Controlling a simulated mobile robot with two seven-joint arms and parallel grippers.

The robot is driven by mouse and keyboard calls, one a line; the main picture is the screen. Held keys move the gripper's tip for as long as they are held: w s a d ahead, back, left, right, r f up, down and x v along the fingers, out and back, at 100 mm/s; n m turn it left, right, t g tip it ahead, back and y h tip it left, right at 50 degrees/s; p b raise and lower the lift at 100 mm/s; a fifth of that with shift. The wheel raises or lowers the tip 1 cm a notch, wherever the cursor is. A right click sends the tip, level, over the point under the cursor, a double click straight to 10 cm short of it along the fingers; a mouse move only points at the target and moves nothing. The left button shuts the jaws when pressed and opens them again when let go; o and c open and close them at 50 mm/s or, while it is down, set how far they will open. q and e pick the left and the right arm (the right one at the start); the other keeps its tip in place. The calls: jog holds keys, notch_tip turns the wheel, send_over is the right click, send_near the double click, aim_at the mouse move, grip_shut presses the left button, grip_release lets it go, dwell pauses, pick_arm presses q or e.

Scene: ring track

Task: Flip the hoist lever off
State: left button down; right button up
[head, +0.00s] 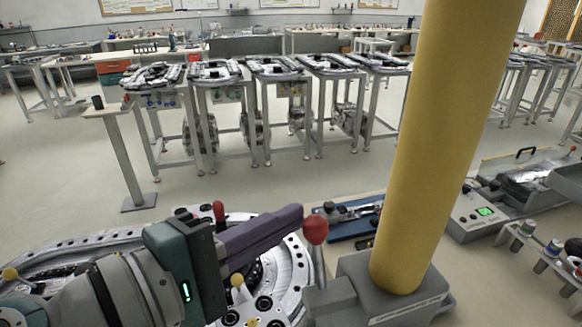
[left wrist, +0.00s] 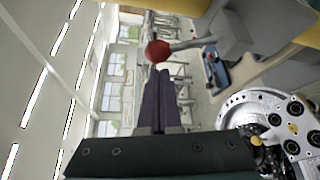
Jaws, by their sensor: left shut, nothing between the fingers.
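The hoist lever has a red ball knob (head: 315,229) on a short metal stalk. The stalk rises almost upright from a grey base (head: 385,290) at the foot of a yellow column (head: 440,130). My left gripper (head: 298,218) comes in from the left with its purple fingers shut and empty. Its tips are right beside the knob; I cannot tell whether they touch it. In the left wrist view the knob (left wrist: 158,51) shows just beyond the fingertips (left wrist: 162,76). My right gripper is not in view.
A round metal ring assembly (head: 90,260) lies under my left arm. A blue tray with tools (head: 350,218) lies behind the lever. Workbenches with more ring parts (head: 215,72) stand far back across open floor.

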pick_arm(q)
jog(key=shift+s+d+r, duration=0.1)
jog(key=shift+s+d, duration=0.1)
jog(key=shift+s, duration=0.1)
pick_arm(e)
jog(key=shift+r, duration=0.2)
